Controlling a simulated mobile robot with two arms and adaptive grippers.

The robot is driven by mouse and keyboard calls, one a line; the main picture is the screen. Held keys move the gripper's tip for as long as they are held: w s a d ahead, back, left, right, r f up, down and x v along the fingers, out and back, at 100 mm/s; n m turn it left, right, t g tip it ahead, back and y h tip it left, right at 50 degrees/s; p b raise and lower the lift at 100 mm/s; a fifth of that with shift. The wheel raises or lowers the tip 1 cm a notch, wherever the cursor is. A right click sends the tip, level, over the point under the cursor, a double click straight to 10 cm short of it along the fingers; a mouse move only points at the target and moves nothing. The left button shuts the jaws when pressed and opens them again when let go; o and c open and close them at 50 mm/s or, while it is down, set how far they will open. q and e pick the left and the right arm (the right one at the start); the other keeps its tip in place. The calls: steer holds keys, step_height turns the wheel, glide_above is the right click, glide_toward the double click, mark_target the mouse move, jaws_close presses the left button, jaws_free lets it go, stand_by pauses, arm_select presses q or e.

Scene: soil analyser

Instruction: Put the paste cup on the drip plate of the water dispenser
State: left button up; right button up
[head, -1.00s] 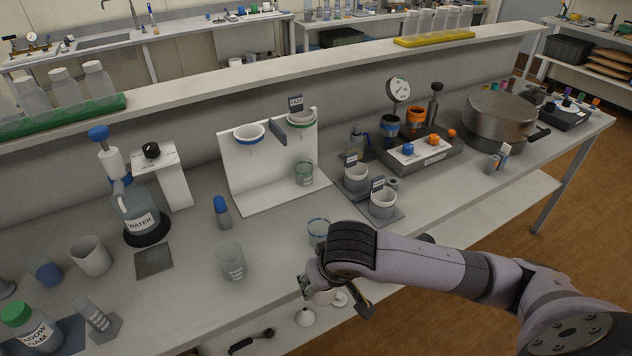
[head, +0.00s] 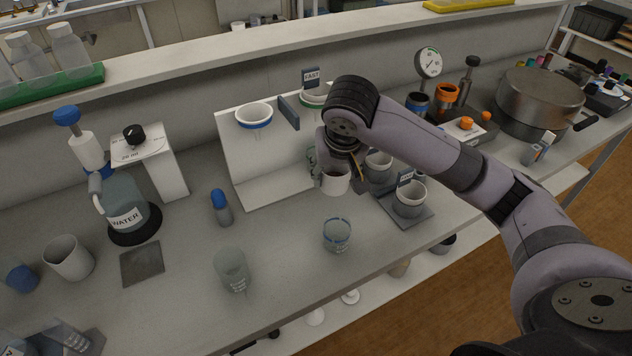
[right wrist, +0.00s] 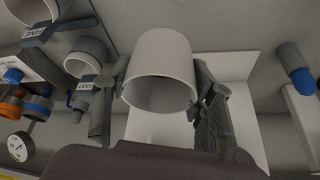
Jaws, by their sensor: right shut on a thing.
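My right gripper (head: 338,158) is shut on a plain pale cup (head: 335,181), which seems to be the paste cup. It holds the cup above the bench in front of the white funnel stand. In the right wrist view the cup (right wrist: 160,72) sits between the two fingers, its open mouth showing. The water dispenser, with its WATER bottle (head: 121,203) and blue-topped pump, stands on the left. A dark square plate (head: 142,263), seemingly the drip plate, lies bare in front of it, well left of my gripper. My left gripper is out of view.
A blue-capped bottle (head: 221,207), a clear beaker (head: 231,270) and a blue-rimmed glass beaker (head: 337,236) stand between gripper and plate. A grey cup (head: 69,257) is left of the plate. Tagged cups (head: 410,199) stand to the right. The funnel stand (head: 240,165) rises behind.

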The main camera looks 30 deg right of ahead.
steer(key=w+p, duration=0.1)
steer(key=w, duration=0.7)
steer(key=f, duration=0.6)
steer(key=shift+s+a+f+p, duration=0.1)
steer(key=shift+s+f+p, duration=0.15)
steer(key=shift+f+p, duration=0.05)
step_height(320, 180, down, 4)
steer(key=shift+r, duration=0.2)
steer(key=shift+w+f+p, duration=0.2)
steer(key=shift+f+p, duration=0.25)
steer(key=shift+f, duration=0.1)
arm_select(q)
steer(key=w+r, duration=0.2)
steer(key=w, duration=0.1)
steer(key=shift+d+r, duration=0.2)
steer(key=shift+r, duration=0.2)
arm_select(e)
steer(key=shift+f, duration=0.1)
steer(key=shift+a+f, duration=0.1)
steer(key=o, duration=1.2)
